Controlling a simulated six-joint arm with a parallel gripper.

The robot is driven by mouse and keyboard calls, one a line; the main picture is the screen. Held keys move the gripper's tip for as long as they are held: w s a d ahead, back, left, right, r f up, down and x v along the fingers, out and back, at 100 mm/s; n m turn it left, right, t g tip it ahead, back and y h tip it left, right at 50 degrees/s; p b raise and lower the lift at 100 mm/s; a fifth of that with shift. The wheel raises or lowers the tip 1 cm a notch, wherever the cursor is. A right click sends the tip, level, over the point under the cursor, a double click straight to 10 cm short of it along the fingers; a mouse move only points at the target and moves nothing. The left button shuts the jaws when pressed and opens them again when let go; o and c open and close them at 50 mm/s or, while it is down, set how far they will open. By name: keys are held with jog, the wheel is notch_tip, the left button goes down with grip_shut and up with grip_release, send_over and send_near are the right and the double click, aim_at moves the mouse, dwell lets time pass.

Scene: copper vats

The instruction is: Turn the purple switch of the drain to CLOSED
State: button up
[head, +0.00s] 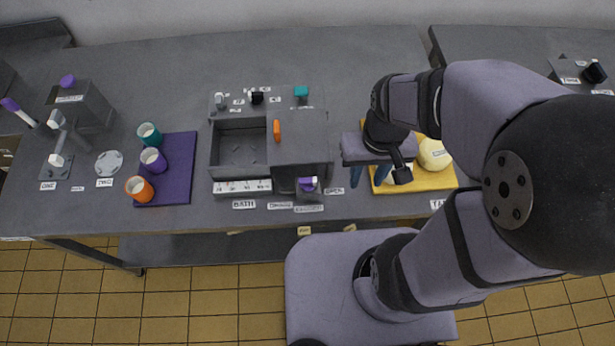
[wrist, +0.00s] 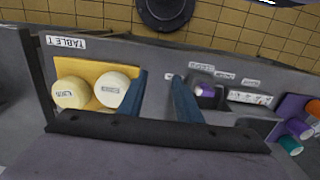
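The purple switch (head: 307,184) sits on a small dark block at the front right of the bath unit (head: 240,150). It also shows in the wrist view (wrist: 206,90), right of my fingers. Small labels lie around it; one to its right (head: 335,191) seems to read OPEN, and the others are hard to read. I cannot tell which label the switch points at. My gripper (head: 370,174) is open and empty, to the right of the switch and apart from it, beside the yellow board. Its two blue fingers (wrist: 158,95) stand wide apart in the wrist view.
A yellow board (head: 400,187) with pale round pieces (head: 434,154) lies right of my gripper. An orange handle (head: 277,131) rises from the bath unit's cover. A purple mat (head: 175,185) with cups is at left. Bare tabletop lies between bath unit and board.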

jog(key=shift+f, duration=0.1)
jog(key=shift+c, duration=1.4)
jog(key=w+a+f+t+y+b, duration=0.1)
jog(key=w+a+f+b, duration=0.1)
jog(key=w+f+b, duration=0.65)
jog(key=s+a+r+n+y, duration=0.1)
jog(key=a+r+n, duration=0.2)
jog(key=n, duration=0.6)
jog(key=s+a+r+n+g+y+b, duration=0.1)
jog(key=s+a+r+n+y, duration=0.1)
jog(key=n, duration=0.7)
notch_tip(320, 180, up, 2)
jog(key=shift+s+a+b, duration=0.25)
jog(key=shift+a+b, duration=0.05)
jog(key=shift+a, duration=0.45)
jog(key=shift+f+y, duration=0.1)
jog(key=shift+y, duration=0.2)
